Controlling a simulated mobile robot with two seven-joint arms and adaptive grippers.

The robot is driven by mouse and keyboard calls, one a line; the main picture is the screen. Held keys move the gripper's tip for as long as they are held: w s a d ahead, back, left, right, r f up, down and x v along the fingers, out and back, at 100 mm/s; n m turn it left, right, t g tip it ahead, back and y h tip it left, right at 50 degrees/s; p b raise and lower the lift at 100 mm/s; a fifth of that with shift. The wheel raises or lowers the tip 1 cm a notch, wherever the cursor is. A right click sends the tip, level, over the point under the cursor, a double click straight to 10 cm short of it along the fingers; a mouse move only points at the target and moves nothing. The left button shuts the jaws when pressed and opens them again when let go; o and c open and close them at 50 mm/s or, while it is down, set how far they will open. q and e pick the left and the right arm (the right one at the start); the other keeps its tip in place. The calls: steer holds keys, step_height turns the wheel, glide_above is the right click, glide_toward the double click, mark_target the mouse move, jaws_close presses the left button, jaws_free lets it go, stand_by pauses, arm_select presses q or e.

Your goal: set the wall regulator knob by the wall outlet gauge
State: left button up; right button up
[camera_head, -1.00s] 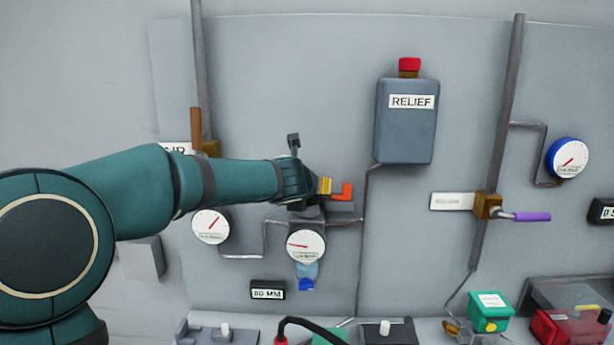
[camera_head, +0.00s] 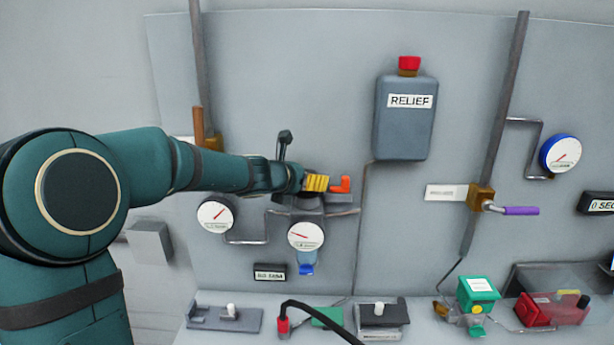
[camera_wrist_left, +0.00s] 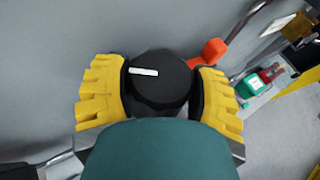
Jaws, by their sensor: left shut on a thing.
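The regulator knob (camera_wrist_left: 160,80) is a round black knob with a white mark on its top, seen in the left wrist view. My left gripper (camera_head: 316,183) is shut on it, with a yellow ridged finger on each side. In the head view my gripper and arm hide the knob. The outlet gauge (camera_head: 305,236) is a white dial with a red needle, just below my gripper, over a blue-tipped bowl. Another white gauge (camera_head: 215,216) sits to its left. My right gripper is not in view.
An orange-red part (camera_head: 340,185) sits right beside my gripper. A grey RELIEF box (camera_head: 404,118) with a red cap hangs to the upper right. A purple-handled valve (camera_head: 519,211) and a blue-rimmed gauge (camera_head: 561,154) are farther right. A bench (camera_head: 260,338) with several fixtures runs below.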

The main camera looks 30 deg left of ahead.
arm_select(q)
steer(key=o, duration=1.2)
steer(key=v, duration=1.2)
